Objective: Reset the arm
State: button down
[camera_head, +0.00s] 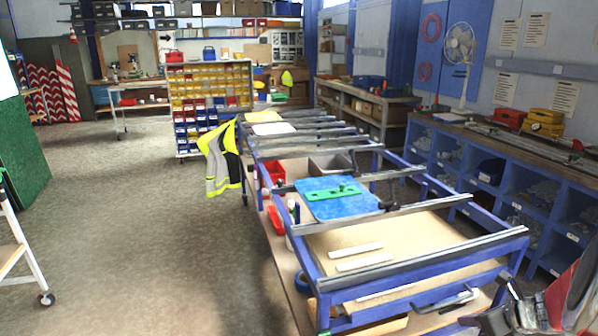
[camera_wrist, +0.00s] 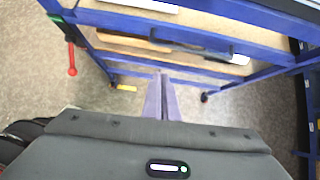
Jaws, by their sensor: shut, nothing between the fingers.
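My gripper (camera_wrist: 162,82) shows in the wrist view, with its two fingers together and nothing between them. It points toward the blue frame of a workbench, apart from it as far as I can tell. In the head view, part of my arm shows at the bottom right corner, beside the near end of the blue workbench (camera_head: 430,282). The fingertips cannot be made out clearly there.
The workbench carries a blue board (camera_head: 335,205) with a green piece on it, white strips (camera_head: 358,256) and a grey bin (camera_head: 330,165). Blue shelving (camera_head: 480,170) stands on the right. A yellow vest (camera_head: 220,160) hangs at the bench's far left. Open floor (camera_head: 130,230) lies left.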

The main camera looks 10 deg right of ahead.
jog(key=s+a+r+n+g+y, duration=0.1)
jog(key=s+a+n+g, duration=0.1)
jog(key=s+a+n, duration=0.4)
jog(key=s+a+r+n+g, duration=0.2)
jog(key=a+n, duration=0.5)
jog(key=n, duration=0.3)
jog(key=s+a+r+n+t+h, duration=0.1)
jog(key=s+a+r+n, duration=0.3)
jog(key=a+r+n, duration=0.2)
jog(key=s+a+r+n+t+h, duration=0.1)
jog(key=s+a+r+n, duration=0.2)
jog(key=a+r+n, duration=0.4)
jog(key=a+n, duration=0.4)
jog(key=a, duration=0.4)
jog(key=shift+s+r+n, duration=0.25)
jog(key=shift+s+n, duration=0.05)
jog(key=shift+s, duration=0.1)
jog(key=shift+s, duration=0.1)
